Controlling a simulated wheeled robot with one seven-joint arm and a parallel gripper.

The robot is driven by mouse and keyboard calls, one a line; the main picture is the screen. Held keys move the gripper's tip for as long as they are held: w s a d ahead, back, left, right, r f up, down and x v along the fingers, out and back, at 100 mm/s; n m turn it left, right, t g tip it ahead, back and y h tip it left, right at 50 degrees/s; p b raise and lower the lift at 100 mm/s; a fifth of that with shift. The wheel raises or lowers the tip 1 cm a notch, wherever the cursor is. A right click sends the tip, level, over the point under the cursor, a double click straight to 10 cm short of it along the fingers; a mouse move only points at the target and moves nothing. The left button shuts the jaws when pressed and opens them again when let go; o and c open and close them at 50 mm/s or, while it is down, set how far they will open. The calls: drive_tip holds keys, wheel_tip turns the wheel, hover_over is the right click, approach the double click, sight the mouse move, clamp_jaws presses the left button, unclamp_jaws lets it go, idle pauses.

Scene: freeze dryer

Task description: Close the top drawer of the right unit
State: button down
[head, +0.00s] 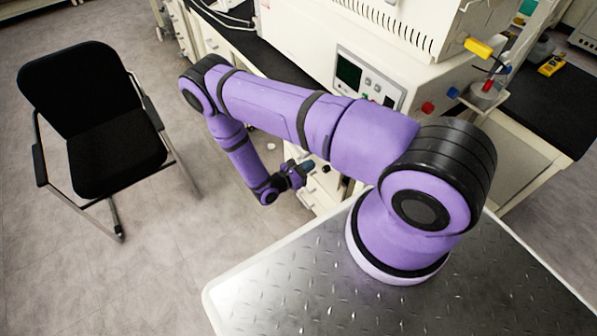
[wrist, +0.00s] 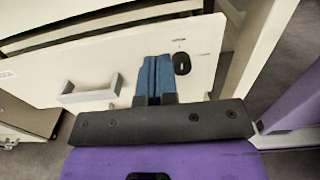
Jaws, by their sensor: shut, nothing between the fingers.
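In the wrist view the top drawer (wrist: 125,62) shows as a cream front panel with a pale bar handle (wrist: 88,93) and a dark oval lock plate. A dark gap shows above its top edge, so it stands at least partly out. My gripper (wrist: 155,62) has its blue fingers shut together in front of the panel, right of the handle and left of the lock. I cannot tell whether the fingertips touch the panel. In the head view my gripper (head: 306,166) is beside the drawer unit (head: 322,187), which my arm largely hides.
A black chair (head: 112,130) stands on the open floor at left. A bench with a cream instrument (head: 370,80) stands behind my arm. More drawers (head: 205,38) sit farther back. In the wrist view a cream upright (wrist: 255,55) is close on the right.

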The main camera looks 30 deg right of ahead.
drive_tip(key=shift+w+d, duration=0.15)
drive_tip(key=shift+d, duration=2.5)
drive_tip(key=shift+w+d, duration=0.1)
drive_tip(key=shift+d, duration=2.4)
